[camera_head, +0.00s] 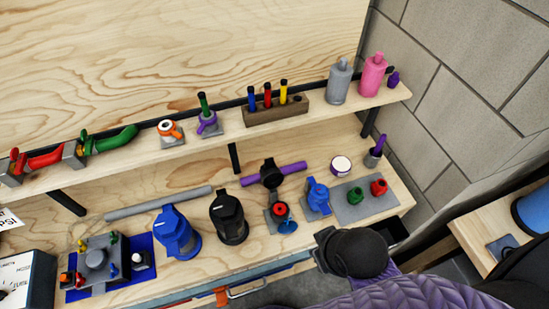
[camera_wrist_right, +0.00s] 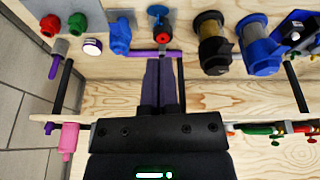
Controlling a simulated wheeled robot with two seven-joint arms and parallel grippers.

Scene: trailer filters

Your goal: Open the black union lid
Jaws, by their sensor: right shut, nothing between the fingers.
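A black round fitting with a cap, seemingly the black union lid (camera_head: 268,164), sits on a horizontal purple pipe (camera_head: 291,169) behind a red-centred black fitting (camera_head: 280,210) on the bench. In the right wrist view the purple pipe (camera_wrist_right: 135,53) and the red centre (camera_wrist_right: 163,38) show beyond my fingers, and the lid itself seems hidden behind them. My right gripper (camera_wrist_right: 160,62) is shut and empty. In the head view its dark wrist (camera_head: 358,252) is at the bench's front edge, right of and nearer than the lid. My left gripper is not in view.
Black (camera_head: 229,220) and blue (camera_head: 177,235) filter housings stand left of the lid. A blue fitting (camera_head: 317,196) and a grey plate (camera_head: 352,212) with green and red parts are on the right. A shelf (camera_head: 345,107) with bottles and tools overhangs the back.

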